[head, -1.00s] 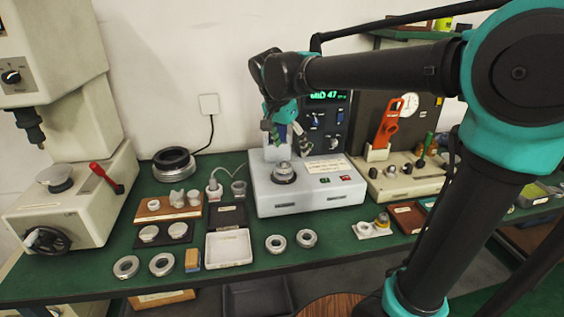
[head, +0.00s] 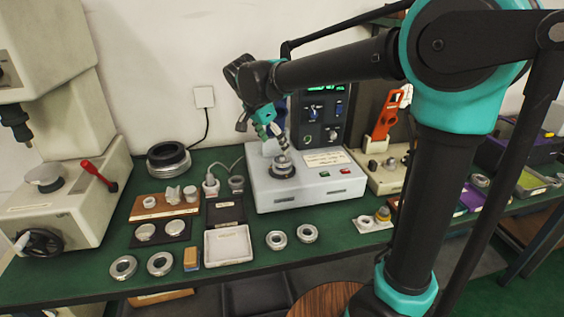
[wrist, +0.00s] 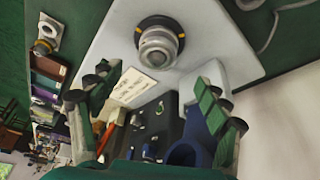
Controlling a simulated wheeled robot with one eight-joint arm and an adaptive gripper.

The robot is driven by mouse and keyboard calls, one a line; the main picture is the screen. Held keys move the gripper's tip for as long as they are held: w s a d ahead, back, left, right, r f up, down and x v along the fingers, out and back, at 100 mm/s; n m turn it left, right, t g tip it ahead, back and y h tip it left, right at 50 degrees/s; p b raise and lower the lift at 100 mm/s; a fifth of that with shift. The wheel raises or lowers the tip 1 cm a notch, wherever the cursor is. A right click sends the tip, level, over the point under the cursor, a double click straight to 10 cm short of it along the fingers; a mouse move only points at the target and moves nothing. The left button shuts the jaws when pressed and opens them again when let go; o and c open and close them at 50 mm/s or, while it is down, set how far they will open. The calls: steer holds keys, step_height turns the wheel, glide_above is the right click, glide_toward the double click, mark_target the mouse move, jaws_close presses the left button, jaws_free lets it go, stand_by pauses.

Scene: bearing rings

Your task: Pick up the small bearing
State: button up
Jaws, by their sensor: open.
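A small silvery bearing (head: 283,162) sits on the round dark mount on top of the white tester (head: 305,192). In the wrist view the bearing (wrist: 159,45) shows from above at the top middle, on its black mount with yellow marks. My gripper (head: 274,136) is tilted just above and behind the bearing in the head view, apart from it. In the wrist view its fingers are spread wide (wrist: 160,88), with nothing between them. Part of the gripper is hard to make out in the head view.
Several loose rings lie on the green bench, including one ring (head: 307,233) in front of the tester. A dark instrument panel (head: 322,112) stands behind the tester, close to my gripper. A press (head: 62,205) stands at far left.

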mark_target(281, 157)
steer(key=shift+s+x, duration=0.2)
steer(key=shift+x, duration=2.95)
steer(key=shift+d, duration=0.1)
steer(key=c, duration=1.6)
steer(key=shift+r, duration=0.1)
